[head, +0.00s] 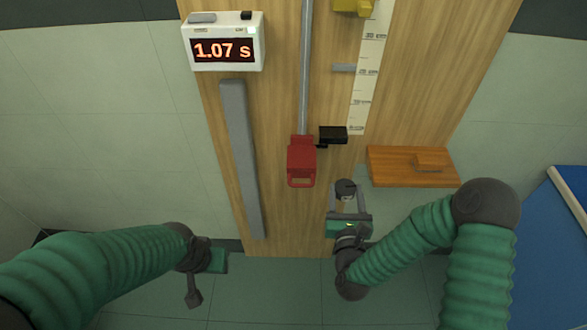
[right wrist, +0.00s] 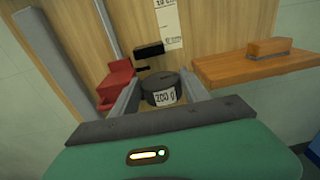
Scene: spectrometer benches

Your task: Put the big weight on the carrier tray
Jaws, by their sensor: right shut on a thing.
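A dark round weight (head: 345,186) with a white "200 g" label shows clearly in the right wrist view (right wrist: 160,86). My right gripper (head: 347,198) is shut on it, with one finger on each side, and holds it upright in front of the wooden board. The red carrier (head: 301,160) sits on the vertical rail, up and to the left of the weight and apart from it. A looped part is at its lower end. It also shows in the right wrist view (right wrist: 117,82). My left gripper (head: 203,272) is low on the left, away from everything; its fingers are unclear.
A wooden shelf (head: 400,175) with a small wooden block (head: 432,161) is right of the weight. A black sensor block (head: 333,134) juts out beside the carrier. A grey bar (head: 242,160) and a timer (head: 225,42) reading 1.07 s are on the left.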

